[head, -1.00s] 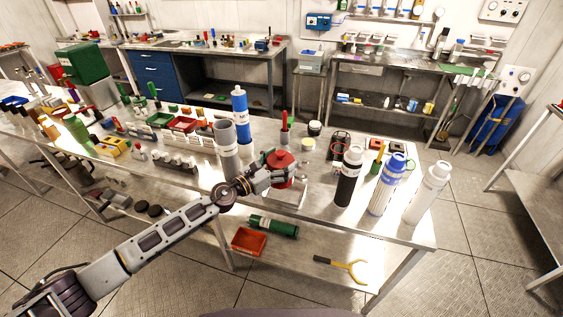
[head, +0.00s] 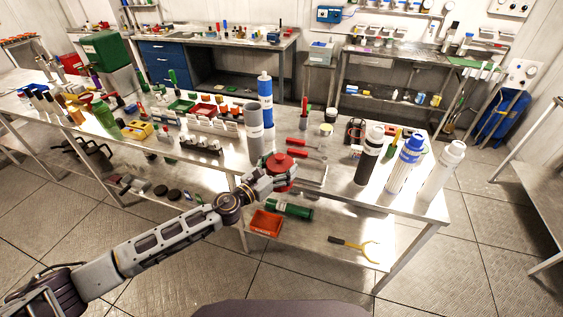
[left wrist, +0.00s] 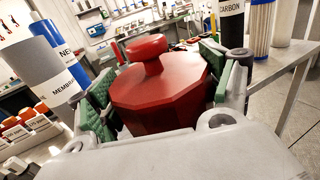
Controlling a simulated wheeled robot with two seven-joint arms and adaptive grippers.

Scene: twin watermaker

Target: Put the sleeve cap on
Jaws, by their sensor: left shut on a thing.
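My left gripper (head: 282,176) is shut on a red faceted cap with a round knob, which I take to be the sleeve cap (head: 281,160). In the left wrist view the cap (left wrist: 160,90) sits between green-padded fingers (left wrist: 160,104), knob up. A grey upright cylinder (head: 254,132), possibly the sleeve, stands on the table just behind and left of the cap, apart from it. It also shows in the left wrist view (left wrist: 38,72). Whether its top is open is unclear. My right gripper is not in view.
A blue-and-white membrane cylinder (head: 266,98) stands behind the grey one. Red-handled tools (head: 300,153) lie right of it. Black (head: 369,156), blue-topped (head: 405,165) and white (head: 443,172) canisters stand at the right. An orange tray (head: 266,223) is on the lower shelf.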

